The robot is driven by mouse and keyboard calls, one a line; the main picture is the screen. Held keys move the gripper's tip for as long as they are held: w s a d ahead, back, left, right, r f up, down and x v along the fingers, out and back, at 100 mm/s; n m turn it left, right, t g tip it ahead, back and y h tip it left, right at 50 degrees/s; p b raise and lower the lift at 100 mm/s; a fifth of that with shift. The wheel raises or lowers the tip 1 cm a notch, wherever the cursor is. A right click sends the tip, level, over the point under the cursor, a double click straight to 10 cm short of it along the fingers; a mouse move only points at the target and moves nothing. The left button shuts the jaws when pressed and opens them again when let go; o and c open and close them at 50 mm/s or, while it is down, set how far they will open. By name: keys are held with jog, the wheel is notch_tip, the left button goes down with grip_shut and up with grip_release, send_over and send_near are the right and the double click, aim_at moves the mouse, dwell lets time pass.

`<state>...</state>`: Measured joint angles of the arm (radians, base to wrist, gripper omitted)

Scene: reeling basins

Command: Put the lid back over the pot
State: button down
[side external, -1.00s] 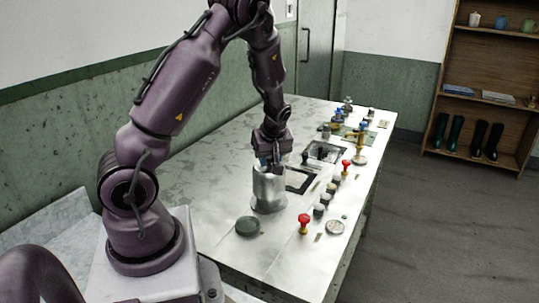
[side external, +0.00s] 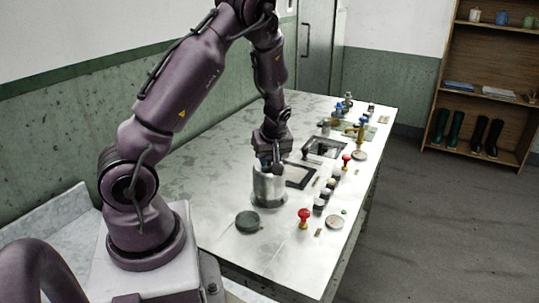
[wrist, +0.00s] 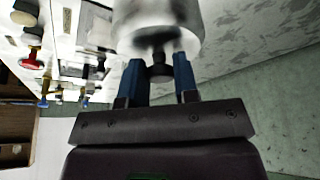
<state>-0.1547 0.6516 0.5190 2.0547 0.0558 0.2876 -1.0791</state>
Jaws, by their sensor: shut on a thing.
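In the wrist view, the blue fingers of my gripper (wrist: 160,60) are shut on the dark knob (wrist: 160,72) of the lid. The pale metal lid (wrist: 157,30) lies beyond the fingertips, with a dark patch around the knob. The lid is over the pot's mouth. I cannot tell for sure whether it rests on the rim all round.
A dark round disc (side external: 248,221) lies near the pot. A dark-framed panel (side external: 300,175) lies just beyond the pot. The table's far left is clear.

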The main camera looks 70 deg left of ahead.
jog(key=shift+f, duration=0.5)
dwell(0.3)
jog(key=shift+f, duration=0.4)
jog(key=shift+f, duration=0.15)
dwell(0.4)
jog(key=shift+c, duration=1.5)
grip_release()
jog(key=shift+r, duration=3.55)
